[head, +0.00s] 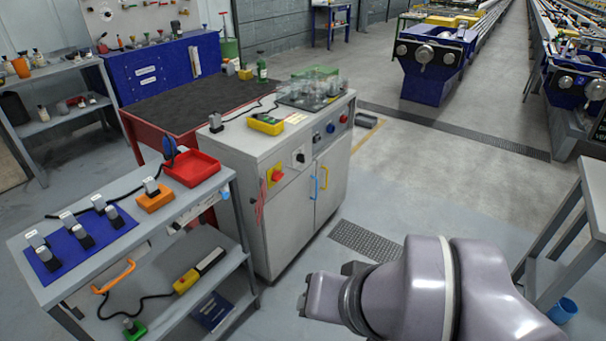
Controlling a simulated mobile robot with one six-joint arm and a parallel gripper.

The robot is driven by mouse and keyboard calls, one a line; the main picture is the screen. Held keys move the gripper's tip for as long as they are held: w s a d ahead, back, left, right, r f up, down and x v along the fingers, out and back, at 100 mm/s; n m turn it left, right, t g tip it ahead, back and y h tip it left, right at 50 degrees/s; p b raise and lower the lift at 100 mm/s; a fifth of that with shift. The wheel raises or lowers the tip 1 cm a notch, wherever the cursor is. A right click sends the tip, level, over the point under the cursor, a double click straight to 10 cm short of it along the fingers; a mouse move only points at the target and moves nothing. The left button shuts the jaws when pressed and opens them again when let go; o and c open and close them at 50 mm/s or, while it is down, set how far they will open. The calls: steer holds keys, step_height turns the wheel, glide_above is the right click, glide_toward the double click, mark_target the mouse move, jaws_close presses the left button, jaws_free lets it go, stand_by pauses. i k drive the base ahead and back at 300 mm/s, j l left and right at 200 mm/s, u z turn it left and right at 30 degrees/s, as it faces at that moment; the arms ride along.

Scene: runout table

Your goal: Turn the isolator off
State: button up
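A red rotary handle on a yellow plate (275,175), which looks like the isolator, is on the front of the light grey cabinet (236,140), near its left end. The handle's exact angle is too small to read. A black rotary switch on a white plate (299,157) sits to its right. My arm reaches in from the bottom right, with its end low in front of the cabinet and apart from it. A small dark part at that end (302,303) may belong to my gripper. The fingers cannot be made out.
Red tags (259,203) hang on the cabinet's left edge. Blue (313,188) and yellow (326,177) door handles are below the switches. A grey trolley (115,258) with a red tray (192,168) stands close at left. A grey stand (570,235) is at right. Floor between is clear.

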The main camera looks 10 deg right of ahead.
mark_target(276, 175)
steer(key=i+l, duration=0.15)
steer(key=i, duration=0.25)
steer(key=i+l+u, duration=0.1)
steer(key=i, duration=0.3)
steer(key=i+l, duration=0.2)
steer(key=i, duration=0.15)
steer(key=u, duration=0.05)
